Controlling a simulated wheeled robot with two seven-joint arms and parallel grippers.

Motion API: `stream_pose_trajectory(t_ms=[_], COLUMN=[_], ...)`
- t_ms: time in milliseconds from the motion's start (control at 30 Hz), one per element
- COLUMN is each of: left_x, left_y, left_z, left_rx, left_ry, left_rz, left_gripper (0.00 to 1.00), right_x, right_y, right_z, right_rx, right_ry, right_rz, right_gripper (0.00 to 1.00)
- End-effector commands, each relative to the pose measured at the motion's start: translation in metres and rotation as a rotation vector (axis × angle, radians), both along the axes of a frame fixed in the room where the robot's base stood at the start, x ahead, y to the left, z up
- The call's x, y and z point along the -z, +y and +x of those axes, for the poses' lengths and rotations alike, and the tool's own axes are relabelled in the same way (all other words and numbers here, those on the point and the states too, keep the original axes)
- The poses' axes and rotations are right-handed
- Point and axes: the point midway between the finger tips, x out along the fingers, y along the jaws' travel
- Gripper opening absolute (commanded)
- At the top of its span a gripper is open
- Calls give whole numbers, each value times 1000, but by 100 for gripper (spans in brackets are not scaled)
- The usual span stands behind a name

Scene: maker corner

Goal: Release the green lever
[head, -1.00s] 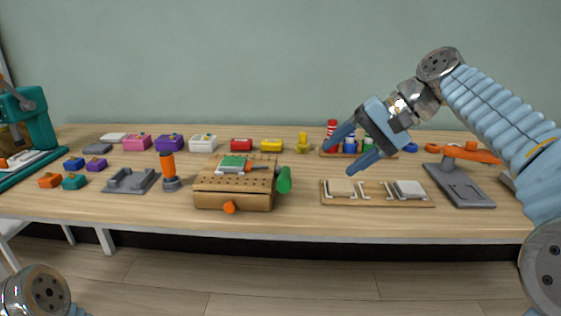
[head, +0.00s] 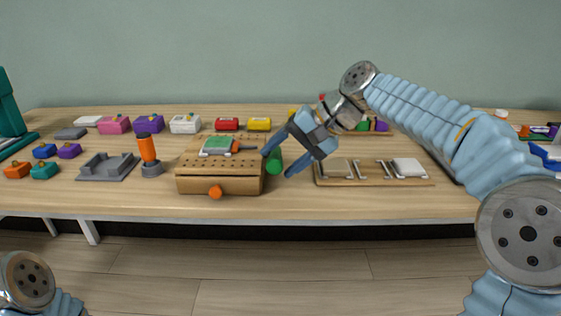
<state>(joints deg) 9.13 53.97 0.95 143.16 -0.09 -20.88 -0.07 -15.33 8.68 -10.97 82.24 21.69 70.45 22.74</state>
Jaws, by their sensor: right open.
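The green lever (head: 274,164) is a thick green handle on the right side of a wooden box with a pegboard top (head: 190,185). My right gripper (head: 280,163) is open, with its fingertips at the lever. One blue finger is at the lever's upper left and the other at its lower right; I cannot tell whether they touch it. A green board (head: 219,145) lies on top of the box, and an orange knob (head: 216,192) is on its front. My left gripper is out of view; only part of my left arm shows at the lower left.
An orange-topped post (head: 148,150) and a grey cradle (head: 106,167) stand left of the box. A wooden board with metal brackets (head: 375,181) lies to the right. Coloured boxes line the back. The table's front strip is clear.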

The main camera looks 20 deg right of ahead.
Motion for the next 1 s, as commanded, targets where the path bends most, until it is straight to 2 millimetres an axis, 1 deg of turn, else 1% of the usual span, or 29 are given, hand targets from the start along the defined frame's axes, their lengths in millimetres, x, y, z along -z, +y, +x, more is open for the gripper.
stream_pose_trajectory(t_ms=[100, 367, 400, 567, 700, 800, 1000], left_x=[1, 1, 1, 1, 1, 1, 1], left_y=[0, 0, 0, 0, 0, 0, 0], left_z=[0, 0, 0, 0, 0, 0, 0], left_rx=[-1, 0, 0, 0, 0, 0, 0], left_ry=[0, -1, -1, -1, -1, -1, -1], left_rz=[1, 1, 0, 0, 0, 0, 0], left_gripper=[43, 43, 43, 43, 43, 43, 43], right_x=[6, 7, 7, 7, 7, 7, 6], right_y=[5, 6, 6, 6, 6, 6, 6], right_z=[2, 3, 3, 3, 3, 3, 2], right_rx=[0, 1, 1, 1, 1, 1, 1], right_ry=[0, -1, -1, -1, -1, -1, 1], right_rz=[0, 0, 0, 0, 0, 0, 0], right_gripper=[61, 61, 60, 35, 14, 0, 0])
